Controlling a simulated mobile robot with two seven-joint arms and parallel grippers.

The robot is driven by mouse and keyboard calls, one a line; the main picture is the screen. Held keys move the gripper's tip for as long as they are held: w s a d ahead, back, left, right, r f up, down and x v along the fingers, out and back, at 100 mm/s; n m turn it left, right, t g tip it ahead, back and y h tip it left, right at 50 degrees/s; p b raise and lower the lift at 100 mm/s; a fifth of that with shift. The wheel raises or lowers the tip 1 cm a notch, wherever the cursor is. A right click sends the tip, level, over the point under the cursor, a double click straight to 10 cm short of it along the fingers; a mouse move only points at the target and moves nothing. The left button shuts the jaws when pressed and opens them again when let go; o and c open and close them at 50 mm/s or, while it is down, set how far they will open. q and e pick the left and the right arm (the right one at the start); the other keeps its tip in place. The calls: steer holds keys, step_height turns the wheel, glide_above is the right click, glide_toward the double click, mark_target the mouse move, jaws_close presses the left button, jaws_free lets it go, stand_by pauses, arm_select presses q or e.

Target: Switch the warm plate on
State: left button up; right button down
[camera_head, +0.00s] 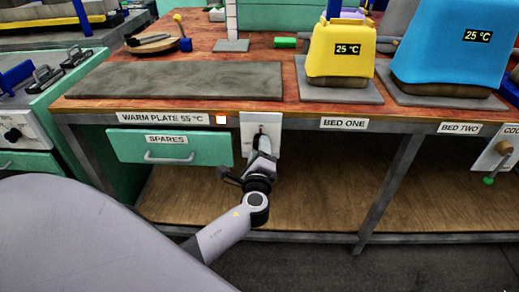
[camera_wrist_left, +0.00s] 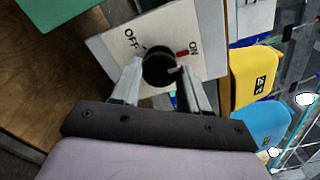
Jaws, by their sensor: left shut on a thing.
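The warm plate (camera_head: 180,80) is a flat grey slab on the bench top, above a label reading WARM PLATE 55 °C. Its white switch panel (camera_head: 274,130) is on the bench front, right of the label. The left wrist view shows the panel (camera_wrist_left: 112,42) with OFF at left, ON at right and a red mark by ON. My left gripper (camera_head: 262,142) is at the panel. In the left wrist view its fingers are shut on the black round knob (camera_wrist_left: 158,68), one each side. The knob's pointer direction is hard to tell. My right gripper is out of view.
A small white light square (camera_head: 222,119) with an orange edge sits by the label. A green SPARES drawer (camera_head: 213,147) is left of my gripper. A yellow press (camera_head: 338,60) and a blue press (camera_head: 440,70) stand on the bench at right. Below is an open shelf.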

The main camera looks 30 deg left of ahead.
arm_select(q)
steer(key=shift+f, duration=0.1)
steer(key=o, duration=1.1)
steer(key=shift+c, duration=0.2)
steer(key=v, duration=0.7)
steer(key=shift+s+d, duration=0.1)
